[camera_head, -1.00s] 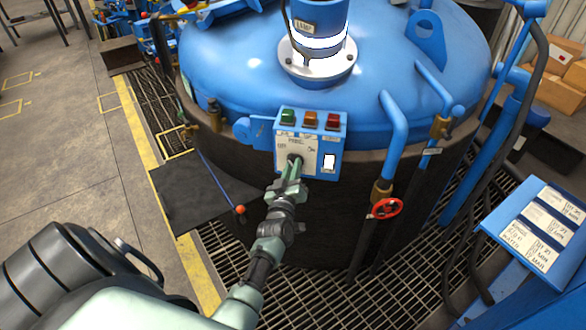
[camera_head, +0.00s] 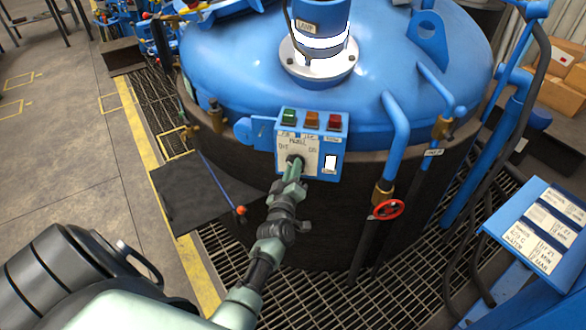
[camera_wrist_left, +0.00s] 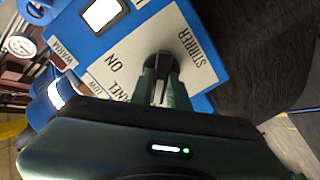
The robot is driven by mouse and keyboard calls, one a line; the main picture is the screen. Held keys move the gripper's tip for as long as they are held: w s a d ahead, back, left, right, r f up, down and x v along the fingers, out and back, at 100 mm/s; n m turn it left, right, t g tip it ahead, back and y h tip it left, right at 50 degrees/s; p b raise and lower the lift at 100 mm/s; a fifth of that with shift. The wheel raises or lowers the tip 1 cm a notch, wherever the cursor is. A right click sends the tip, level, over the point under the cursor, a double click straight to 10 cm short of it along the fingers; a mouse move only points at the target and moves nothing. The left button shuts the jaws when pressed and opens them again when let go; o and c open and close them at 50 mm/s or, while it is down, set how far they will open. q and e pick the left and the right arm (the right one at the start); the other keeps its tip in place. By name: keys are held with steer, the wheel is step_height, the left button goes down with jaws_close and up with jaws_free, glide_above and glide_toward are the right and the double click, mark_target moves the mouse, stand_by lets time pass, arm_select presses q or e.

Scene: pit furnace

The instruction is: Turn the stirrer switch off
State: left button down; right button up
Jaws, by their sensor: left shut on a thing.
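The stirrer switch (camera_wrist_left: 160,66) is a dark rotary knob on a white label plate reading STIRRER and ON in the left wrist view. It sits on the front of a blue control box (camera_head: 332,143) fixed to the furnace's side, below green, orange and red buttons. My left gripper (camera_head: 295,171) reaches up to the box from below. It also shows in the left wrist view (camera_wrist_left: 161,82), its two fingers closed on the switch knob, one on each side. The fingers hide part of the knob, so its exact setting is hard to read. My right gripper is not in view.
The blue furnace lid (camera_head: 225,65) rises behind the box. A red valve wheel (camera_head: 388,210) and blue pipes stand to the right. A blue lever with an orange knob (camera_head: 241,210) is to the left. A labelled blue panel (camera_head: 540,225) is at lower right.

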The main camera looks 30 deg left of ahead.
arm_select(q)
steer(key=c, duration=1.6)
jaws_free()
steer(key=shift+w+d, duration=0.1)
steer(key=shift+d, duration=0.05)
steer(key=shift+c, duration=0.2)
steer(key=shift+o, duration=1.4)
steer(key=shift+w, duration=0.1)
steer(key=shift+w+f, duration=0.1)
steer(key=shift+f, duration=0.05)
steer(key=v, duration=0.7)
steer(key=shift+s+b, duration=0.4)
steer(key=shift+d, duration=0.1)
